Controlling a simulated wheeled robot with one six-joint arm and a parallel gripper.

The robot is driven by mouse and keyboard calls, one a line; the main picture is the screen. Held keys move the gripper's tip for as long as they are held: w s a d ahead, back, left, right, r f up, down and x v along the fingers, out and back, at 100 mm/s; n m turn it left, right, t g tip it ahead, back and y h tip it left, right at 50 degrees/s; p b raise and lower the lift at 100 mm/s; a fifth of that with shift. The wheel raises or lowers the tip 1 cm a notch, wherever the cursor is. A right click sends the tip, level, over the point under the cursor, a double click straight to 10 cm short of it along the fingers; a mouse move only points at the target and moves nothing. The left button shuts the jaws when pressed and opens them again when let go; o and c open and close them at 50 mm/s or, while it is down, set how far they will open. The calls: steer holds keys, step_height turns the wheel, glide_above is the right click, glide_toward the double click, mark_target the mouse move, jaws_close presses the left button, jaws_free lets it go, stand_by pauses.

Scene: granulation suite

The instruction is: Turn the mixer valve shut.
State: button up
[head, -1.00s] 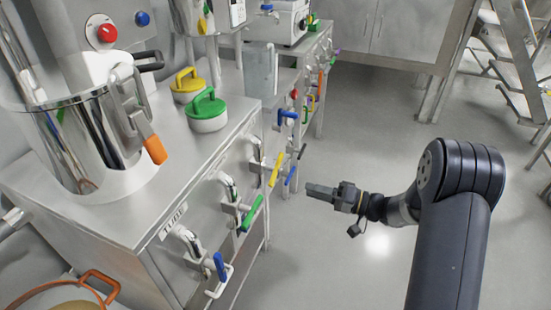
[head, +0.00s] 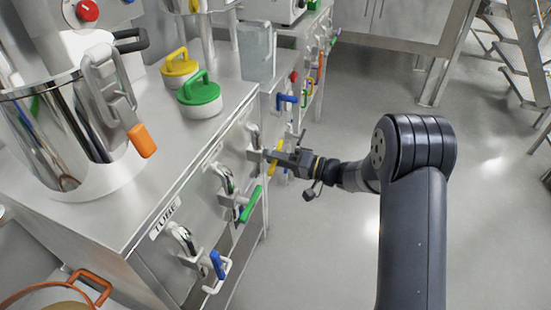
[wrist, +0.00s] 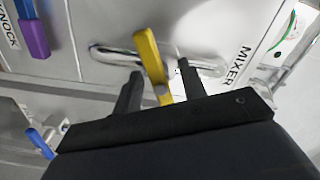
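The mixer valve has a yellow lever handle (head: 277,165) on a chrome pipe on the cabinet front. In the wrist view, the yellow handle (wrist: 151,58) crosses in front of the pipe, with a MIXER label (wrist: 238,66) to its right. My gripper (head: 270,154) is at this valve in the head view and partly hides the handle. In the wrist view, my gripper (wrist: 160,72) is open, with one dark finger on each side of the yellow handle. Gaps show beside the handle, so it is not gripped.
A green-handled valve (head: 250,204) and a blue-handled valve (head: 217,265) by the LUBE label (head: 165,217) sit nearer on the same front. Another blue handle (head: 287,99) is just beyond. In the wrist view, a purple handle (wrist: 33,38) is at upper left. Open floor lies right.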

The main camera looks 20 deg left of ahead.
steer(key=shift+c, duration=0.2)
jaws_close()
steer(key=shift+f+m+b, duration=0.1)
steer(key=shift+m+b, duration=0.3)
steer(key=shift+m, duration=0.3)
steer(key=m, duration=0.4)
steer(key=shift+o, duration=0.2)
jaws_free()
